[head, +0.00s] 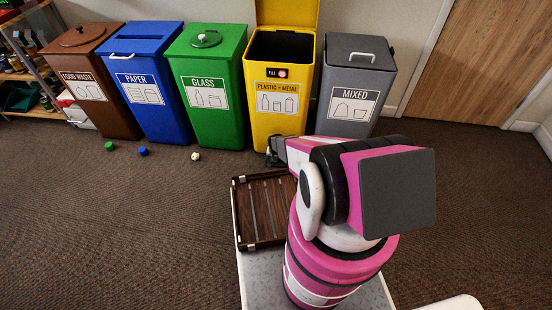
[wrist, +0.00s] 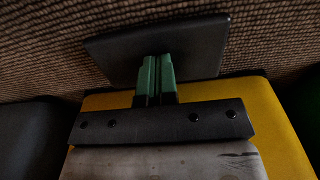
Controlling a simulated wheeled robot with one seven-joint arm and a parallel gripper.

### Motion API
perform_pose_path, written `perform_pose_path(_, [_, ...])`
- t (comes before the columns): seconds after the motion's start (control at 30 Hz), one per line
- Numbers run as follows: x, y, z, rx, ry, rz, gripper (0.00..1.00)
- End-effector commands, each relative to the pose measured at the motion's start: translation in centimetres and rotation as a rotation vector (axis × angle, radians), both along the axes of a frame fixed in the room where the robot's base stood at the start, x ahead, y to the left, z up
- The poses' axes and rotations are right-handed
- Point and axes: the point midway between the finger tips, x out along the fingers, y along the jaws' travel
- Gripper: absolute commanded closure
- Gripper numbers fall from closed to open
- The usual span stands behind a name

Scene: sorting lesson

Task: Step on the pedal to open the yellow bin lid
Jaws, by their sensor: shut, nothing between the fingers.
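The yellow bin (head: 262,124) stands at the back, labelled "PLASTIC + METAL". Its lid (head: 288,12) is raised upright and the dark inside shows. My gripper (head: 273,155) is low at the foot of this bin, partly hidden behind my arm in the head view. In the wrist view my gripper (wrist: 155,60) has its green fingers shut together with nothing between them. The fingertips overlap a dark flat pedal (wrist: 200,45) and appear to be on it. The bin's yellow body (wrist: 265,95) is beside the pedal there. The pedal cannot be made out in the head view.
Brown (head: 113,116), blue (head: 160,110) and green (head: 215,120) bins stand to the left, a grey bin (head: 340,75) to the right. Three small caps, green (head: 109,146), blue (head: 143,151) and whitish (head: 195,156), lie on the floor. A brown slatted tray (head: 262,205) is nearer me.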

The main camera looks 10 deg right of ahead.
Motion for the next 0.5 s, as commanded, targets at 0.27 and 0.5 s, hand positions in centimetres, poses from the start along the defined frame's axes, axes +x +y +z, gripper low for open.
perform_pose_path(0.27, [-1.2, 0.0, 1.8, 0.0, 0.012, 0.001, 1.0])
perform_pose_path(0.5, [-0.9, 0.0, 4.5, 0.0, 0.007, 0.0, 1.0])
